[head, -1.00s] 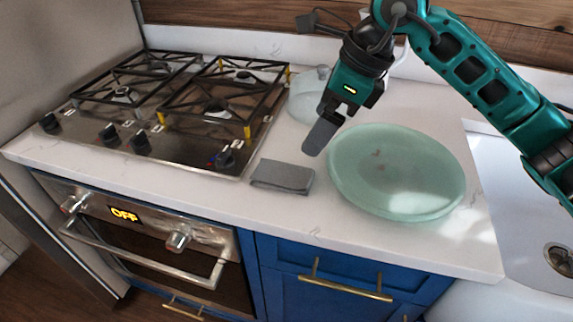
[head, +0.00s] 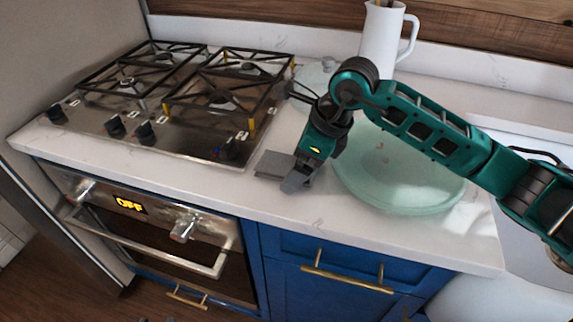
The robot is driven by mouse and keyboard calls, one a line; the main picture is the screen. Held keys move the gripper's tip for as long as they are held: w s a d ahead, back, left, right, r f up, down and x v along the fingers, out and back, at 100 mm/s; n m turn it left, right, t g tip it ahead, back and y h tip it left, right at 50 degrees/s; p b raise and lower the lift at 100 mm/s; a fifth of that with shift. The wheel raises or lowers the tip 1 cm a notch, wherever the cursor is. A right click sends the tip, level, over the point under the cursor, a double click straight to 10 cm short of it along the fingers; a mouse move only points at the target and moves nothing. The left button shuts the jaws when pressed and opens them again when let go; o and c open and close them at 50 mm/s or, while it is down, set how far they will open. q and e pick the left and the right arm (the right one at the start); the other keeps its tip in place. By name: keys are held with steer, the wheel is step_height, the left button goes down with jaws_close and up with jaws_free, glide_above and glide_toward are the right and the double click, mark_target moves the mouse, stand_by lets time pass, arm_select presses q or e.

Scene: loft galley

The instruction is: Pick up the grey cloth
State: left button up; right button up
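The grey cloth (head: 271,163) lies folded flat on the white counter, between the stove and the pale green glass plate. My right gripper (head: 297,180) is down at the cloth's right end, and its dark fingers cover that end. I cannot tell whether the fingers have the cloth between them or are still apart. My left gripper is not in view.
The green plate (head: 400,185) is close to the right of my gripper, partly behind my arm. The gas stove (head: 175,140) is on the left. A white pitcher (head: 380,40) and a glass lid-like object (head: 312,77) stand behind. Counter in front is clear.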

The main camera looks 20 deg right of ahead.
steer(key=shift+c, duration=0.5)
steer(key=c, duration=1)
step_height(320, 180, up, 20)
